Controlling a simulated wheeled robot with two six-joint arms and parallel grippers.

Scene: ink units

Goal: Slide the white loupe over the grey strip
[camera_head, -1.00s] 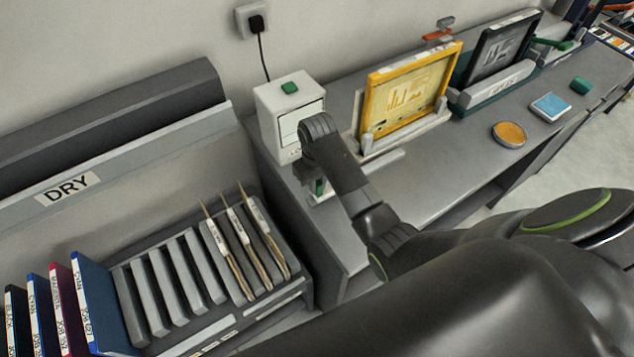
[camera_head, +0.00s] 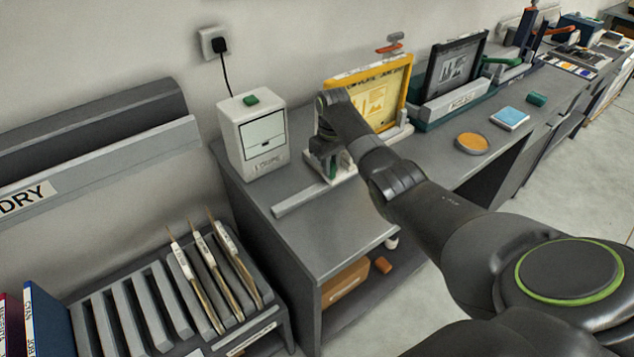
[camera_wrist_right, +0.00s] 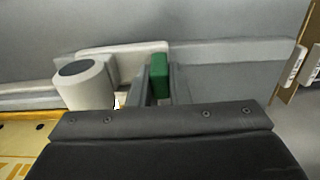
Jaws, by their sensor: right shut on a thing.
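The white loupe (camera_head: 341,176) is a low white base with a green grip, at the far end of the grey strip (camera_head: 298,199) on the bench. In the right wrist view, the loupe's round eyepiece (camera_wrist_right: 86,86) with a dark top stands at the left. The bare grey strip (camera_wrist_right: 235,68) stretches off to the right there. My right gripper (camera_head: 331,163) is shut on the loupe's green grip (camera_wrist_right: 160,76), one finger on each side. The gripper hides part of the loupe in the head view. My left gripper is not in view.
A white box (camera_head: 252,136) with a green button stands left of the strip. A yellow frame (camera_head: 370,95) in a stand is close behind the loupe. An orange disc (camera_head: 471,143) and a blue pad (camera_head: 509,118) lie to the right. A drying rack (camera_head: 190,290) stands front left.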

